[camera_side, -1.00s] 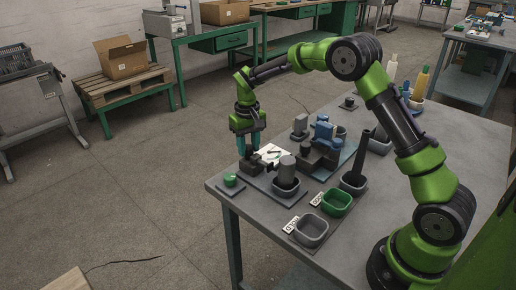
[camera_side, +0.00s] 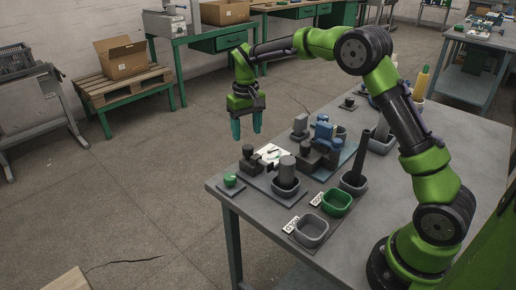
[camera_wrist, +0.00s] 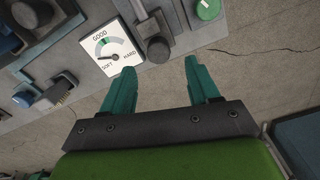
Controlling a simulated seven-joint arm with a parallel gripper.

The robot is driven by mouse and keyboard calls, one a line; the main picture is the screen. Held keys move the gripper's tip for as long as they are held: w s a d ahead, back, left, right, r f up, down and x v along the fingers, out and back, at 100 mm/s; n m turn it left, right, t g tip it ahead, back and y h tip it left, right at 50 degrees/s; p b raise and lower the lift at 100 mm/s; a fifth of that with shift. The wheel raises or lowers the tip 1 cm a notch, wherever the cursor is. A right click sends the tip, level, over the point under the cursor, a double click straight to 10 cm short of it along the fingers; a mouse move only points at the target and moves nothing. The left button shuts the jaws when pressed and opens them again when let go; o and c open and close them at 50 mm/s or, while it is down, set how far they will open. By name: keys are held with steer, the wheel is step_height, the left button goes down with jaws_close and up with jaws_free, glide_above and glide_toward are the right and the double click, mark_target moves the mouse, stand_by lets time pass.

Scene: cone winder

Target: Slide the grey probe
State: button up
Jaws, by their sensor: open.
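The grey probe (camera_side: 248,162) is a dark grey block with a round-topped knob, beside the white dial card at the table's far left edge. In the wrist view the probe (camera_wrist: 157,45) lies just right of the dial card (camera_wrist: 111,45), marked GOOD, SOFT and HARD. The dial's dark needle seems to point left, toward the SOFT side. My gripper (camera_side: 247,124) hangs above the probe, fingers pointing down, open and empty. In the wrist view the gripper (camera_wrist: 160,72) has its teal fingertips spread apart, with the knob beyond the gap, not touching.
A green button (camera_side: 230,180) sits on a pad near the table corner. A grey cylinder (camera_side: 287,172) stands in a holder right of the probe. Blue machine parts (camera_side: 323,131) lie behind. A green bin (camera_side: 337,202) and a grey bin (camera_side: 311,231) stand in front.

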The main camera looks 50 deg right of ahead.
step_height(320, 180, up, 11)
steer(key=shift+w, duration=0.1)
stand_by(0.4)
